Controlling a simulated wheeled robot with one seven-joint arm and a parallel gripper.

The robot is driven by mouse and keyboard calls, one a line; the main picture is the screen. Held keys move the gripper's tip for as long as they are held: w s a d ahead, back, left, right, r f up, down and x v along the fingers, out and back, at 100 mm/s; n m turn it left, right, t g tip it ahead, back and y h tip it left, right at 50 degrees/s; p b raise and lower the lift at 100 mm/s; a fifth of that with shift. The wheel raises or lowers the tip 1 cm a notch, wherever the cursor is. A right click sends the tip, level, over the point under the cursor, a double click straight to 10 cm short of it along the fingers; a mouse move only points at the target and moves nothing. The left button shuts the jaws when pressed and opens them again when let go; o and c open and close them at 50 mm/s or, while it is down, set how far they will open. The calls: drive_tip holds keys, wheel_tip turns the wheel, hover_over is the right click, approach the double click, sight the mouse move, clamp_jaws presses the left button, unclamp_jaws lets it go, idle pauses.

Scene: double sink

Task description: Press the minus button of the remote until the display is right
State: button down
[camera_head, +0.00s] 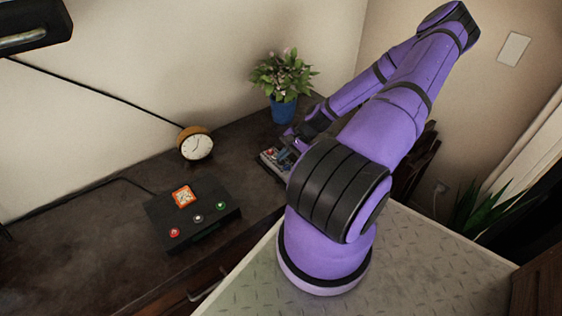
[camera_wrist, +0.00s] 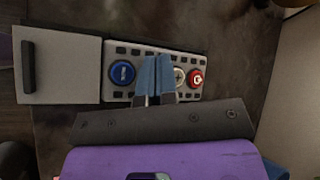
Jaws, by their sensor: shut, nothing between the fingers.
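The remote (camera_head: 275,160) lies on the dark counter beyond my arm, partly hidden by it. In the wrist view it is a light panel with dark keys (camera_wrist: 119,51), a blue round button (camera_wrist: 122,73), a pale round button (camera_wrist: 180,77) and a red round button (camera_wrist: 197,78). The blue and red buttons bear white marks too small to read surely. My gripper (camera_wrist: 157,58) is shut and empty, its blue fingers over the remote between the blue and pale buttons. Contact cannot be told. No readable display shows on the remote; a flat grey part (camera_wrist: 60,70) with a dark bar adjoins it.
A black box (camera_head: 160,210) with an orange panel (camera_head: 183,196) and red, white and green buttons stands at the left. A round clock (camera_head: 196,146) stands behind it. A plant in a blue pot (camera_head: 284,110) stands behind the remote, close to my arm.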

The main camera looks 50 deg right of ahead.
sight(282, 162)
drive_tip(key=shift+f, duration=0.45)
idle(0.6)
drive_tip(key=shift+r, duration=0.9)
drive_tip(key=shift+r, duration=2.5)
